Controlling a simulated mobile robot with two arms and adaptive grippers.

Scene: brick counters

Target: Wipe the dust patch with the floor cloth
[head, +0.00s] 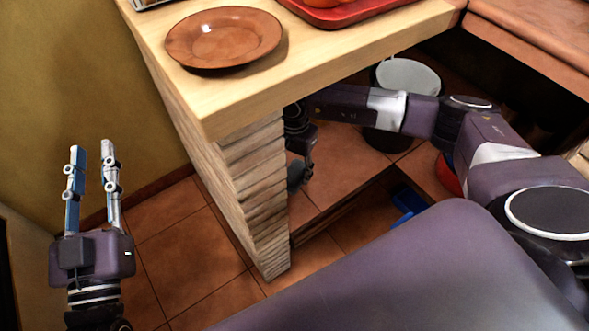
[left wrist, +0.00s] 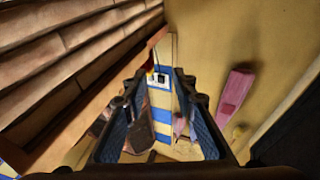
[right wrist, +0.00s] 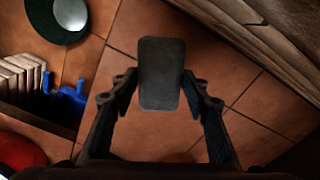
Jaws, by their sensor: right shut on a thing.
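My right gripper (right wrist: 160,90) is shut on a dark grey, rounded slab-like piece (right wrist: 160,73), which appears to be the floor cloth. It is held over the brown tiled floor. In the head view my right gripper (head: 303,160) hangs low beneath the counter, beside the brick pillar, and the grey piece (head: 296,177) shows at its end, partly in shade. I cannot tell if it touches the floor. A faint brownish spot (right wrist: 180,157) on the tiles may be the dust patch; I cannot be sure. My left gripper (head: 93,150) is open and empty near the yellow wall.
A wooden counter (head: 340,55) with a brown plate (head: 224,40) and a red tray (head: 340,14) stands above the brick pillar (head: 245,190). Under it are a bucket (head: 408,78), a blue object (head: 408,203) and a red object (head: 447,178). Floor left of the pillar is clear.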

